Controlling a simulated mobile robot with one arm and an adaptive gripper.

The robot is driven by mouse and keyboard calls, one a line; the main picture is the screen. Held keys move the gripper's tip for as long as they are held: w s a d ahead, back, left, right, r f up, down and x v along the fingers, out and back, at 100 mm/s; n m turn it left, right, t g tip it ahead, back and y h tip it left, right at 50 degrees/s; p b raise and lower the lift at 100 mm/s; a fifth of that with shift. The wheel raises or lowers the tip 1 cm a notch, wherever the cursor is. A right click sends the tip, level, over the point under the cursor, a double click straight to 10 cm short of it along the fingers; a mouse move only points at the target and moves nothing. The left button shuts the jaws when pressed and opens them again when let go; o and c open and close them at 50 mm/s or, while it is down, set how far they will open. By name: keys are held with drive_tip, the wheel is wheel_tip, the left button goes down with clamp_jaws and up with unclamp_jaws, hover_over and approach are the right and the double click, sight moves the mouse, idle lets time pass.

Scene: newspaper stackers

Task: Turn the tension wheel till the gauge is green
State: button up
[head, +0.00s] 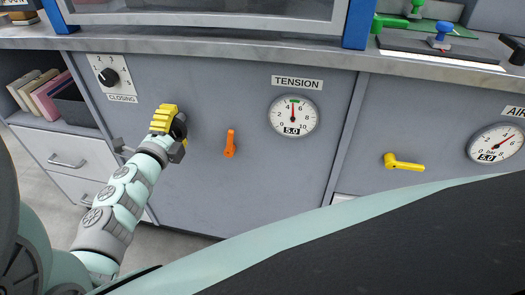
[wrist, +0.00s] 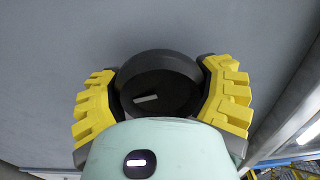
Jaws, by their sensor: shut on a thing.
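The tension wheel (wrist: 160,68) is a dark round knob with a pale marker line, pointing left and slightly down in the wrist view. My gripper (wrist: 158,85) is shut on it, with one yellow finger on each side of its rim. In the head view my gripper (head: 166,118) is against the grey panel, and the wheel is mostly hidden behind the fingers. The tension gauge (head: 292,117) is a round white dial under a TENSION label. Its red needle points almost straight up, at the short green band at the top, and its readout shows 5.0.
An orange lever (head: 230,143) sits on the panel just right of my gripper. A CLOSING knob (head: 109,77) is at the upper left. A yellow handle (head: 403,162) and an air gauge (head: 496,144) are further right. The counter edge (head: 230,52) runs above the panel.

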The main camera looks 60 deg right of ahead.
drive_tip(key=shift+f+m+b, duration=0.15)
drive_tip(key=shift+m+b, duration=0.3)
drive_tip(key=shift+m, duration=0.35)
drive_tip(key=o, duration=1.1)
drive_tip(key=v, duration=1.2)
